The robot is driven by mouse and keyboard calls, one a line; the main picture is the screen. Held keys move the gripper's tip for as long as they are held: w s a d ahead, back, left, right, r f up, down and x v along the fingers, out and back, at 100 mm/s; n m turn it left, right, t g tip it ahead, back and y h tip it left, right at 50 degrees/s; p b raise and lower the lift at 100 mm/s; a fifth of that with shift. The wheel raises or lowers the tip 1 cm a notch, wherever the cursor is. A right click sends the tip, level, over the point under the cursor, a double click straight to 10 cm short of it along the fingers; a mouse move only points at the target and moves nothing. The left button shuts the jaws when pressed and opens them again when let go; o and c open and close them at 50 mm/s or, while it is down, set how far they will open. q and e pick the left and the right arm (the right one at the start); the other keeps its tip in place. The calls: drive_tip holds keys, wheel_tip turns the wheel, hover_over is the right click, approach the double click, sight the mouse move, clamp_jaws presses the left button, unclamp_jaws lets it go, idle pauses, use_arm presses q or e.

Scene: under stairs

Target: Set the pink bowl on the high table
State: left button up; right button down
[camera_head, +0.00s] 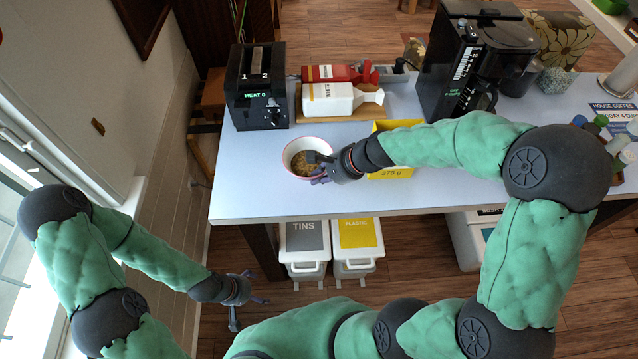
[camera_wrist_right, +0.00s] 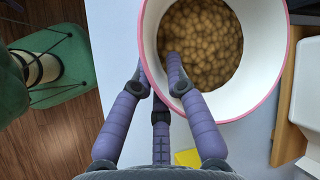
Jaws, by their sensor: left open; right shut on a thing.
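The pink bowl (camera_head: 296,149) has a white inside, a pink rim and many small round tan pieces in it. It is at the front left of the high table (camera_head: 250,196), upright, and I cannot tell whether it touches the top. My right gripper (camera_head: 320,168) is shut on the bowl's near right rim. In the right wrist view the bowl (camera_wrist_right: 262,60) shows large, with the fingers (camera_wrist_right: 160,75) on either side of its wall. My left gripper (camera_head: 246,296) is open and empty, low over the floor in front of the table.
Grey-lidded (camera_head: 306,240) and yellow-lidded (camera_head: 355,236) bins stand below. The table's front left corner is clear.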

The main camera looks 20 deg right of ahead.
drive_tip(key=shift+w+f, duration=0.25)
drive_tip(key=shift+w, duration=0.05)
drive_tip(key=shift+w+f+b, duration=0.15)
drive_tip(key=shift+f+b, duration=0.35)
drive_tip(key=shift+f, duration=0.4)
drive_tip(key=shift+w+f+b, duration=0.1)
drive_tip(key=shift+f+b, duration=0.4)
drive_tip(key=shift+f, duration=0.35)
drive_tip(key=shift+f, duration=0.15)
drive_tip(key=c, duration=1.6)
unclamp_jaws()
drive_tip(key=shift+f, duration=0.1)
drive_tip(key=shift+o, duration=0.4)
drive_tip(key=shift+r, duration=0.2)
